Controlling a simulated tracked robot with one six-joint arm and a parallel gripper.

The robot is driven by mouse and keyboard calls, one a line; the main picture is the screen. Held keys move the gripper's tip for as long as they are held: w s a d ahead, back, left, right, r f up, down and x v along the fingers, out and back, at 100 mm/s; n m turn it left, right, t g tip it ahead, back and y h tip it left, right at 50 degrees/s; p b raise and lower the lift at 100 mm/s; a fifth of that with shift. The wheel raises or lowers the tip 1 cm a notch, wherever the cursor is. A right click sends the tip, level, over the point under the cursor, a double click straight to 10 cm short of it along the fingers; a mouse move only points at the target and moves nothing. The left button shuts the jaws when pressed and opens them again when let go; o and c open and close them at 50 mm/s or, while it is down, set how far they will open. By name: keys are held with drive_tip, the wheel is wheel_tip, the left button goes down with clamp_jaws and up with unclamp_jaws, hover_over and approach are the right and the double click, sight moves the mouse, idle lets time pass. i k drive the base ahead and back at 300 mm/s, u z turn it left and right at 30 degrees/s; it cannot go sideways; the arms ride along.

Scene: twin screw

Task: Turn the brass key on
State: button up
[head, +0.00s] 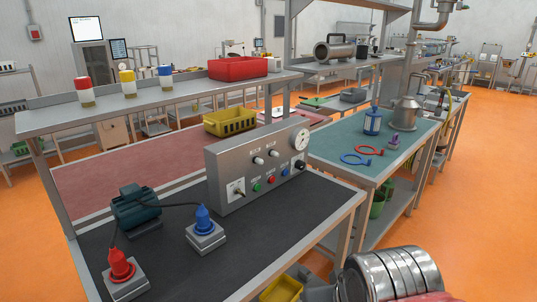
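A grey metal control panel (225,165) stands on the black-topped bench. On its lower left is a pale square plate with a small brass key (238,192) in it. The key is too small to tell which way it is turned. My gripper is not in view, so I cannot see whether it is open or holds anything.
In front are a blue plug (203,219), a red plug (121,265) and a dark green machine (136,208) with cables. Bench space right of the blue plug is clear.

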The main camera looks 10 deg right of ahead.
sight(237, 190)
drive_tip(key=u, duration=0.05)
drive_tip(key=i, duration=1.2)
